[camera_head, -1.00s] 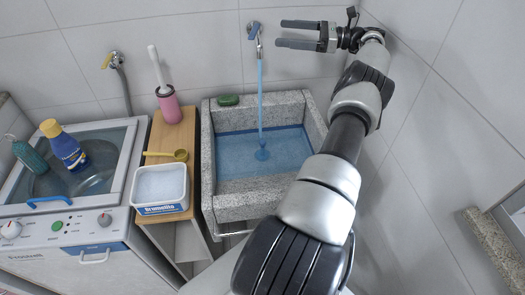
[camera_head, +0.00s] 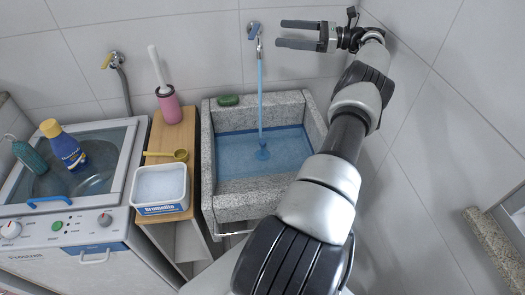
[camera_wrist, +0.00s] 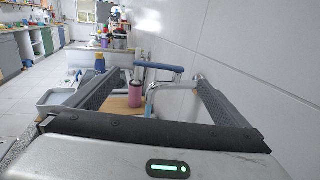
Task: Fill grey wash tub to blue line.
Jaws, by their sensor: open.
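The grey speckled wash tub (camera_head: 240,206) stands below the wall tap (camera_head: 254,32), which has a blue lever. A stream of water (camera_head: 260,95) runs from the tap into the tub. Bluish water (camera_head: 230,160) covers the tub's inside. A blue edge shows along the inner walls near the water surface; I cannot tell the exact gap between line and water. My gripper (camera_head: 280,33) is open and empty, right of the tap, fingers pointing left towards it. In the wrist view the blue lever (camera_wrist: 158,67) shows between the fingers, apart from them as far as I can tell.
A green soap or sponge (camera_head: 228,100) lies on the tub's back rim. Left of the tub, a wooden-topped shelf (camera_head: 160,137) holds a pink brush holder (camera_head: 170,106), a yellow scoop (camera_head: 180,155) and a white box (camera_head: 160,187). A washer (camera_head: 95,240) with bottles stands further left.

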